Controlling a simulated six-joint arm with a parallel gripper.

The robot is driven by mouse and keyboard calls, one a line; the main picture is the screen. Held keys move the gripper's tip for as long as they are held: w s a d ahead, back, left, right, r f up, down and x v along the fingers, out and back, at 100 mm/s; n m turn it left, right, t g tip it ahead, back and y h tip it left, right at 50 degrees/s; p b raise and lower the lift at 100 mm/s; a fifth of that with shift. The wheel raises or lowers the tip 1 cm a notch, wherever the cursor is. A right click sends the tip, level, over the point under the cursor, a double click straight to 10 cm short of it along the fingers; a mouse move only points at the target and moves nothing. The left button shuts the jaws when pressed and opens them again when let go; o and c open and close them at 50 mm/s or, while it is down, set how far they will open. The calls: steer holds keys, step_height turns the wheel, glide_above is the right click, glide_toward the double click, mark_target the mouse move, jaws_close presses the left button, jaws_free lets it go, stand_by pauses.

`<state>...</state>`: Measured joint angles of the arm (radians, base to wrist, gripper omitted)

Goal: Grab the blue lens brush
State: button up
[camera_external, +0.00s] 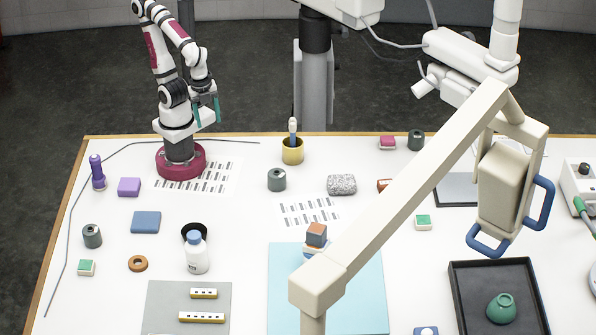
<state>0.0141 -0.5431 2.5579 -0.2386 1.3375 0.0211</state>
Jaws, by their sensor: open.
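My gripper (206,110) has teal fingers, hangs above the back left of the white table and is open, with nothing between the fingers. A slim brush-like thing (292,127) with a pale handle and some blue stands upright in a yellow cup (292,152), to the right of my gripper and apart from it. Its lower part is hidden inside the cup. A violet-blue upright thing (97,172) with a rounded top stands at the far left edge. I cannot tell for certain which of these is the blue lens brush.
A dark grey cylinder (277,180) and a speckled grey block (342,185) stand near the cup. A white bottle (198,257) stands at centre left. A cream jointed beam (410,190) crosses the right side and hides part of the table. A black tray (465,285) holds a green pot (501,308).

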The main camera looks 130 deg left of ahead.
steer(key=w+d+f+n+t+h, duration=0.2)
steer(key=w+d+n+t+h, duration=0.15)
steer(key=w+d, duration=0.65)
steer(key=w+f+n+t+y, duration=0.15)
steer(key=w+n+t, duration=0.4)
steer(key=w, duration=0.75)
steer(key=n+g+y, duration=0.9)
steer(key=n+y, duration=0.5)
glide_toward(293, 142)
steer(key=x, duration=0.2)
steer(key=r+x, duration=0.1)
steer(key=x, duration=0.4)
steer(key=shift+s+a+r, duration=0.15)
steer(key=shift+s+a, duration=0.25)
steer(key=shift+a, duration=0.2)
jaws_close()
